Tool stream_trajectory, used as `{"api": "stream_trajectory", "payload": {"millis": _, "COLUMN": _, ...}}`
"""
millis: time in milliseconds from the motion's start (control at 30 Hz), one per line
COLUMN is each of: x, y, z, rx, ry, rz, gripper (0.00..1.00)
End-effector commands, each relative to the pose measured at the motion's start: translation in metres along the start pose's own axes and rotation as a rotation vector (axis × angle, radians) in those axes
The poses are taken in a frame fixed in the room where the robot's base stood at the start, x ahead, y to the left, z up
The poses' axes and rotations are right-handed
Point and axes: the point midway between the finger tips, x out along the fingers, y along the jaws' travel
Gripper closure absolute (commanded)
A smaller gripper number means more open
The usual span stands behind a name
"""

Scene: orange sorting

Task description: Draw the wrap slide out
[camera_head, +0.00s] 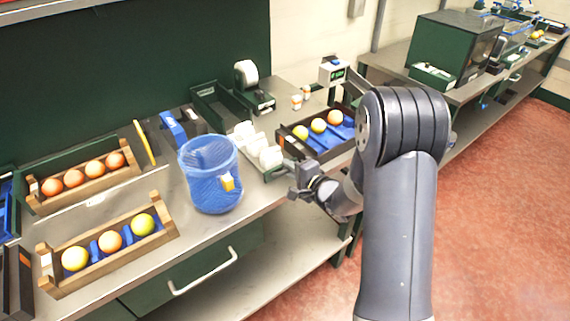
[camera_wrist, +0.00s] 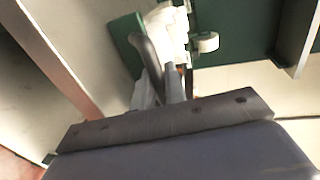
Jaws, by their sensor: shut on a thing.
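The wrap slide (camera_head: 272,176) is a narrow dark-green tray on the bench with a row of white wraps (camera_head: 256,145) in it, between the blue mesh basket and a crate of fruit. In the wrist view its green end (camera_wrist: 123,33) and the white wraps (camera_wrist: 170,25) are at the top. My gripper (camera_head: 285,166) is at the slide's front end, over the bench's front edge. In the wrist view my gripper's fingers (camera_wrist: 157,58) are closed at the slide's near end; the exact grip spot is partly hidden by the fingers.
The blue mesh basket (camera_head: 210,185) stands close left of the slide. A dark crate with fruit (camera_head: 300,152) stands to its right. A tape dispenser (camera_head: 259,101) is behind. Wooden crates of fruit (camera_head: 62,284) are at the left. Free room lies in front of the bench.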

Motion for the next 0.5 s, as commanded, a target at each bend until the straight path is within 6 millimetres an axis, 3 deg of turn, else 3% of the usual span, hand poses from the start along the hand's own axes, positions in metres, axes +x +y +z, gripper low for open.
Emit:
{"api": "stream_trajectory", "payload": {"millis": 367, "x": -0.0037, "y": 0.0041, "z": 0.0004, "rx": 0.003, "ry": 0.000, "rz": 0.009, "gripper": 1.00}}
{"api": "stream_trajectory", "payload": {"millis": 400, "x": -0.0038, "y": 0.0043, "z": 0.0005, "rx": 0.003, "ry": 0.000, "rz": 0.010, "gripper": 0.85}}
{"api": "stream_trajectory", "payload": {"millis": 500, "x": -0.0035, "y": 0.0040, "z": 0.0003, "rx": 0.003, "ry": 0.000, "rz": 0.009, "gripper": 0.77}}
